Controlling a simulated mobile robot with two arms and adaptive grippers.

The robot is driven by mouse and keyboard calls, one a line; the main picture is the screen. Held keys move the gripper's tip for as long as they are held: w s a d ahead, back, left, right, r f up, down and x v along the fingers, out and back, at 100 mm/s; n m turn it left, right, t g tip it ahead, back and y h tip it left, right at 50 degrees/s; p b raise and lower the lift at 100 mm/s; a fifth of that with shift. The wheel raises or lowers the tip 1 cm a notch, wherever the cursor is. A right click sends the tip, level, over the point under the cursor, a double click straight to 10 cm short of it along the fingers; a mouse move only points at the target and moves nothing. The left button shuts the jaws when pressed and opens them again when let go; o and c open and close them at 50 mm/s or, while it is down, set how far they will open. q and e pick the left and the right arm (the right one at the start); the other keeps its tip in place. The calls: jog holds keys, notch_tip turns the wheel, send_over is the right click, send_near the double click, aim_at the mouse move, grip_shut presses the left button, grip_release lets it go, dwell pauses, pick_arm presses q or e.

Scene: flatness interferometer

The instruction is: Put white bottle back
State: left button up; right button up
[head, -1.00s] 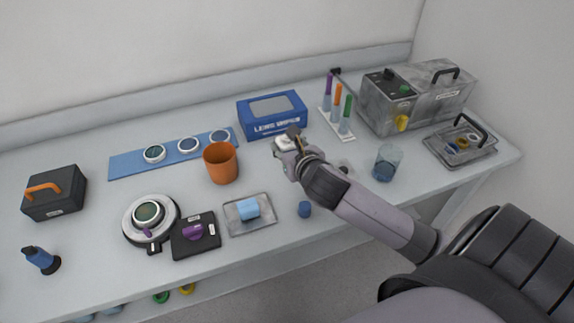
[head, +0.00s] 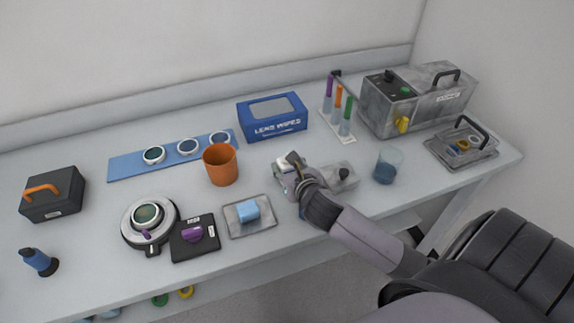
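My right gripper (head: 287,168) is low over the middle of the bench, seen from behind and above. A small pale patch shows at its front end; I cannot tell whether this is the white bottle or part of the gripper. Its fingertips are hidden, so its opening does not show. No white bottle can be clearly made out elsewhere on the bench. My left gripper is out of view.
An orange cup (head: 221,167) stands left of the gripper, and a blue wipes box (head: 272,118) behind it. A metal tray (head: 262,222) with a blue block lies in front. A grey block with a black knob (head: 344,174) and a glass beaker (head: 387,166) are to the right.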

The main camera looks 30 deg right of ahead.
jog(key=o, duration=0.4)
jog(key=shift+r, duration=0.2)
jog(key=v, duration=1.2)
jog(key=shift+s, duration=0.1)
jog(key=shift+f, duration=0.1)
